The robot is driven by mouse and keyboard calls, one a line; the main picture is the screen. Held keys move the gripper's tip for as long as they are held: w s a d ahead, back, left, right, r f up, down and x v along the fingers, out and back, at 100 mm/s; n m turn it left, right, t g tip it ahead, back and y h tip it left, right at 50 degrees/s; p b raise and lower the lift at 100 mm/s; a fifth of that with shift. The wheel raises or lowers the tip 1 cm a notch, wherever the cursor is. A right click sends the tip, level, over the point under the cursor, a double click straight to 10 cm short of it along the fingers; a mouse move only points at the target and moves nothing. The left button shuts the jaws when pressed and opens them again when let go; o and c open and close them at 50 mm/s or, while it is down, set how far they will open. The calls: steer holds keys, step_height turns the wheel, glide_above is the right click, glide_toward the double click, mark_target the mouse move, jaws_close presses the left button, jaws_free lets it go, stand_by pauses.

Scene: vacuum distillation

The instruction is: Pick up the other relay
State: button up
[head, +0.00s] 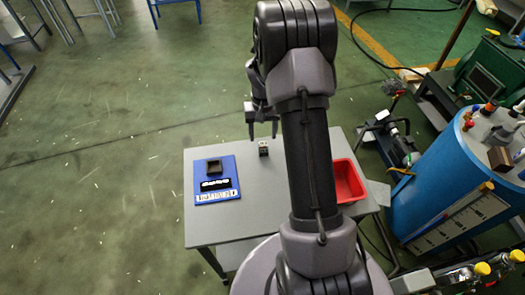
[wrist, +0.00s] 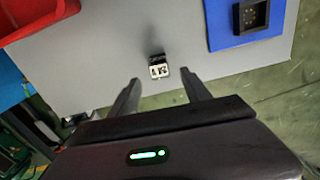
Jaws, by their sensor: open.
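A small relay (head: 263,148), dark with a light face, stands alone on the grey table near its far edge in the head view. It also shows in the wrist view (wrist: 158,66), just beyond and between my fingertips. My gripper (head: 262,128) is open and empty, above the far edge of the table and apart from the relay. Its two fingers show in the wrist view (wrist: 161,77). A black square socket (head: 214,167) sits on the blue mat (head: 229,165) to the left of the relay; it also shows in the wrist view (wrist: 251,15).
A red bin (head: 347,181) stands at the right of the grey table (head: 250,217), partly behind my arm. A black strip with light markings (head: 215,185) lies on the blue mat. A large blue tank (head: 440,190) stands right of the table. The table around the relay is clear.

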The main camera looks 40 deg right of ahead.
mark_target(263, 144)
steer(key=f+b, duration=0.1)
steer(key=f, duration=0.2)
steer(key=f+b, duration=0.1)
steer(key=f, duration=0.2)
steer(key=shift+s+a+f+b, duration=0.1)
steer(key=shift+s+b, duration=0.1)
steer(key=shift+b, duration=0.2)
jaws_close()
